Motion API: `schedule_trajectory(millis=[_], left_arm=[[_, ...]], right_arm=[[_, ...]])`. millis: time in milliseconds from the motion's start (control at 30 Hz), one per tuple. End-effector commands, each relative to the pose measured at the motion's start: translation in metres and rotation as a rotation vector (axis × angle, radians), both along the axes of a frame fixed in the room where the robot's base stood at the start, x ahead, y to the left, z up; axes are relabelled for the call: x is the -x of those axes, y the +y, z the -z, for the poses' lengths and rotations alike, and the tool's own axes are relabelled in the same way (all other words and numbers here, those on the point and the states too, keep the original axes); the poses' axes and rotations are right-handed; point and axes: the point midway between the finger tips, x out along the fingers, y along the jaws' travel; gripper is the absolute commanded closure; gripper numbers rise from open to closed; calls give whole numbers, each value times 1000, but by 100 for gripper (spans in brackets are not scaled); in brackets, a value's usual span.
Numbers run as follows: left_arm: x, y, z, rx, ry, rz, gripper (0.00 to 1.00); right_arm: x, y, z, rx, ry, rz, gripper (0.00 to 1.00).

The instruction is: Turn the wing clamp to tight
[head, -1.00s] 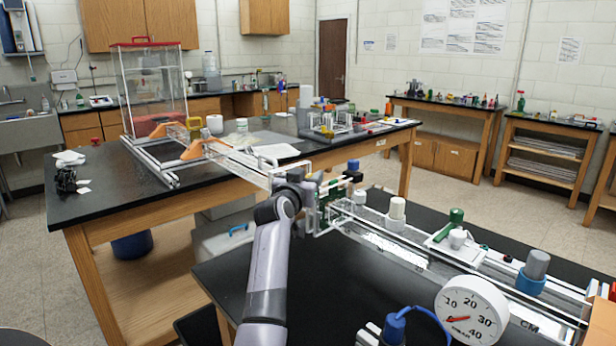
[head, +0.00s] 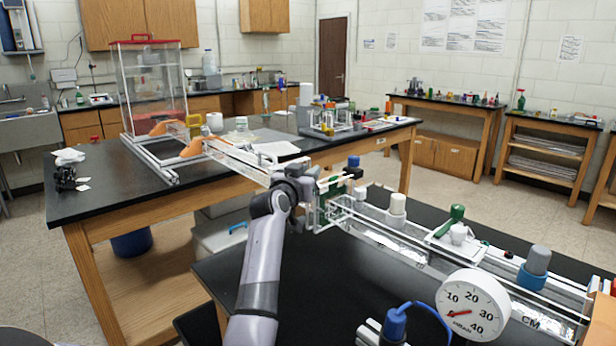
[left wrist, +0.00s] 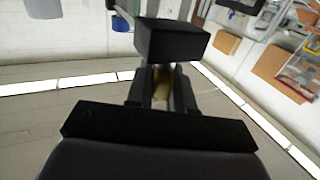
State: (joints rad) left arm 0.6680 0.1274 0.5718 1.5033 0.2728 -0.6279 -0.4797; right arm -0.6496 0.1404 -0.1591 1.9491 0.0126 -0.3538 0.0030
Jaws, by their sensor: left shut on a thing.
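My left gripper (head: 318,187) is at the left end of the clear rail frame (head: 375,228), mostly hidden behind my own wrist. The left wrist view shows its two dark fingers (left wrist: 161,88) shut on a narrow tan-brown piece. I take this piece to be part of the wing clamp (left wrist: 162,84), but its shape is largely hidden between the fingers. A black block (left wrist: 172,40) stands just past the fingertips. I cannot tell how far the clamp is turned. My right gripper is in neither view.
A round dial gauge (head: 472,305) stands at the front right. White knobs (head: 397,204), a green handle (head: 451,220) and a grey knob on a blue base (head: 535,262) line the rail. The black bench top (head: 300,275) in front of the rail is mostly clear.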

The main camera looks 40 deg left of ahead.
Motion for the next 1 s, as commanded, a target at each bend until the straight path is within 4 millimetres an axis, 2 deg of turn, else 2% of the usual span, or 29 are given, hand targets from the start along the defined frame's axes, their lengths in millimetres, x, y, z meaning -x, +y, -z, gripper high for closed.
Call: schedule_trajectory(millis=[300,700,800,1000], left_arm=[[1,3,8,-9,5,185,100],[1,3,7,-2,1,482,100],[1,3,5,-1,1,557,100],[0,2,1,3,-1,695,100]], right_arm=[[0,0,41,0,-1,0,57],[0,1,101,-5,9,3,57],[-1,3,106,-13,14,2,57],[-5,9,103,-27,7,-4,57]])
